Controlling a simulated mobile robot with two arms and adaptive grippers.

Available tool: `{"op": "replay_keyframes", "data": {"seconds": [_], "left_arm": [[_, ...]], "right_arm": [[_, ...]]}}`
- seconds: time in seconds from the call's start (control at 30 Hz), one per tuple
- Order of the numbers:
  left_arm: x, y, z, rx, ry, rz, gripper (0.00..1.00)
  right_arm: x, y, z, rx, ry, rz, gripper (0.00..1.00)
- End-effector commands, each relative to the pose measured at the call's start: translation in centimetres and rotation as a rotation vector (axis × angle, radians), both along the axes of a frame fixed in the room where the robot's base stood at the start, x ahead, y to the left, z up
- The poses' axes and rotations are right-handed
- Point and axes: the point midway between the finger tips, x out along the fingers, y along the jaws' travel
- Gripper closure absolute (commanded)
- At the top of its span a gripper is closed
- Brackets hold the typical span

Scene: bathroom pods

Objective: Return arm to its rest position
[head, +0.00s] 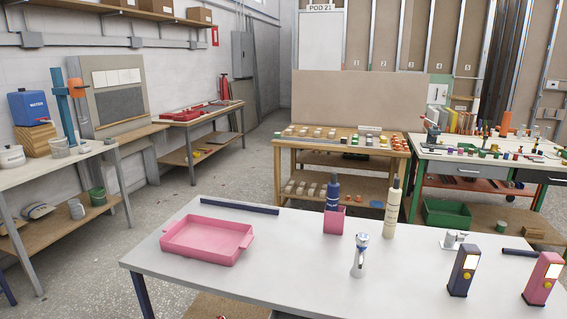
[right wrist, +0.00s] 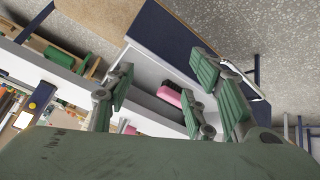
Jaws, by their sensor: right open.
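My right gripper (right wrist: 160,82) shows in the right wrist view. Its green-grey fingers are spread apart and nothing is held between them. Beyond the fingers are a white surface and a small pink and dark object (right wrist: 170,95), partly hidden by a finger. The gripper appears apart from it. In the head view neither arm nor gripper shows. My left gripper is in no view.
The white table (head: 300,262) carries a pink tray (head: 207,238), a dark blue bottle (head: 333,192) at a pink holder, a cream bottle (head: 392,208), a chrome tap (head: 360,255), a blue device (head: 463,270) and a pink device (head: 542,278). Its middle is clear.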

Motion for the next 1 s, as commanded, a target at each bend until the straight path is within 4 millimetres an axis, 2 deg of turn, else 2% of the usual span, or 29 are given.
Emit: {"op": "replay_keyframes", "data": {"seconds": [0.03, 0.1, 0.23, 0.47, 0.67, 0.8, 0.87, 1.0], "left_arm": [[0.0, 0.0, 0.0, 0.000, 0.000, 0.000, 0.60], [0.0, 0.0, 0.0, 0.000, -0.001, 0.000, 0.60], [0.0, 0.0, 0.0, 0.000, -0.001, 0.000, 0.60], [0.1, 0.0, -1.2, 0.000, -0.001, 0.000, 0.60], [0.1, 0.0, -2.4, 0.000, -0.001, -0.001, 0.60], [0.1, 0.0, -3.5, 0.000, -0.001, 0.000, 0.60], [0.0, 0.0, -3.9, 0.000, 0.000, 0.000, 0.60], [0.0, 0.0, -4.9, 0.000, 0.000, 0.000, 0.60]], "right_arm": [[-2.1, 0.4, -1.2, 0.036, 0.079, -0.021, 0.51], [-4.8, 1.0, -2.6, 0.080, 0.179, -0.042, 0.51], [-9.8, 2.1, -4.3, 0.151, 0.355, -0.075, 0.51], [-8.3, 2.3, -12.0, 0.143, 0.380, -0.072, 0.51], [-8.2, 2.4, -20.7, 0.138, 0.411, -0.070, 0.51], [-9.1, 2.4, -28.1, 0.134, 0.436, -0.067, 0.51], [-9.8, 2.3, -31.2, 0.132, 0.445, -0.065, 0.51], [-12.4, 1.9, -38.0, 0.127, 0.474, -0.063, 0.51]]}}
